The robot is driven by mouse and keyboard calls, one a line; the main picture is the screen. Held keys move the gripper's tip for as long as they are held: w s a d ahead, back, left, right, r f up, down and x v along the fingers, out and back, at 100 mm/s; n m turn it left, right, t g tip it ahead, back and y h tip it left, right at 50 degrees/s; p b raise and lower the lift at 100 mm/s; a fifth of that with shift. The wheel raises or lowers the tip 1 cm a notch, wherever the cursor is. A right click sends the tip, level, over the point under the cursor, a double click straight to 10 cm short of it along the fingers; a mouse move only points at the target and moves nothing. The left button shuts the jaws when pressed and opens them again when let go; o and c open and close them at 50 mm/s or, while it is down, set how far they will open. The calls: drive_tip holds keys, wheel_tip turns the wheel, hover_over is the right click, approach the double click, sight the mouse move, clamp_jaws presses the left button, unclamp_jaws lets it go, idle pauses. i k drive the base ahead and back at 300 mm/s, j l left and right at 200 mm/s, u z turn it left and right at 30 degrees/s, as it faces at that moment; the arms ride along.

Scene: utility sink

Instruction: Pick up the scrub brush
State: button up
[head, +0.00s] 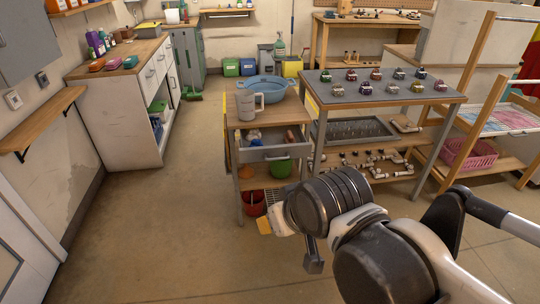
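I cannot single out the scrub brush for certain. A green thing (192,93), perhaps a brush or dustpan, is on the floor beyond the counter. My gripper (313,262) is at the end of my arm in the lower middle, far from the counter. Its fingers are not clear, and I see nothing surely held.
A small cart (236,125) bears a blue basin (262,88) and a pale pitcher (248,105). A grey-topped workbench (400,97) with small cars adjoins it. A wooden wall shelf (42,118) juts out at left. The floor (150,215) between is clear.

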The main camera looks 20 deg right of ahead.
sight(289, 138)
drive_tip(key=i+l, duration=0.2)
drive_tip(key=l, duration=0.25)
drive_tip(key=i+l, duration=0.2)
drive_tip(key=l, duration=0.25)
drive_tip(key=i+l+u, duration=0.1)
drive_tip(key=i+l, duration=0.15)
drive_tip(key=l, duration=0.2)
drive_tip(key=i+l, duration=0.2)
drive_tip(key=l, duration=0.25)
drive_tip(key=i+l, duration=0.15)
drive_tip(key=l, duration=0.3)
drive_tip(key=i+l, duration=0.2)
drive_tip(key=l, duration=0.3)
drive_tip(key=i+l+u, duration=0.1)
drive_tip(key=l, duration=0.35)
drive_tip(key=i+l, duration=0.3)
drive_tip(key=l, duration=0.15)
